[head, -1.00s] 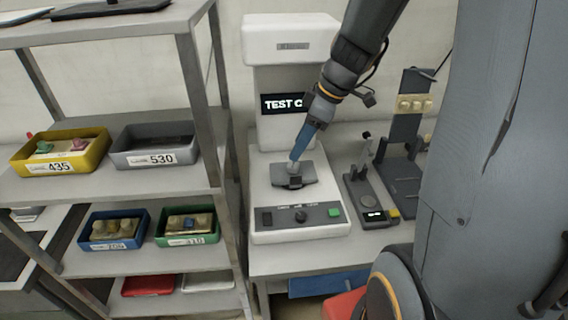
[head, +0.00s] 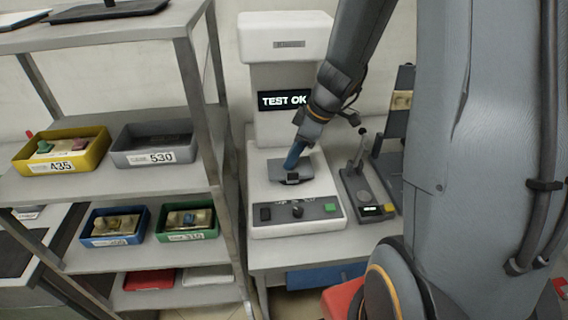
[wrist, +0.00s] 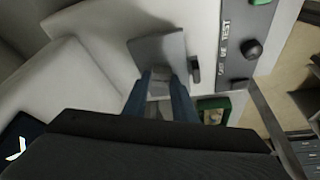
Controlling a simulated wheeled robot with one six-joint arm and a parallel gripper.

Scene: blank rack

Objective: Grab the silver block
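The silver block (wrist: 159,74) sits on the grey plate (wrist: 165,48) of the white test machine in the wrist view. My gripper (wrist: 160,80) reaches down with its two blue fingers, one on each side of the block. The fingertips are very close to the block's sides; whether they press on it I cannot tell. In the head view my gripper (head: 291,166) is low over the plate (head: 308,172), and its fingers hide the block.
The test machine's screen (head: 283,100) reads TEST OK. A small fixture with an upright lever (head: 361,148) stands close on the right. A shelf on the left holds yellow (head: 92,157), grey (head: 124,157), blue (head: 92,238) and green (head: 163,235) bins.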

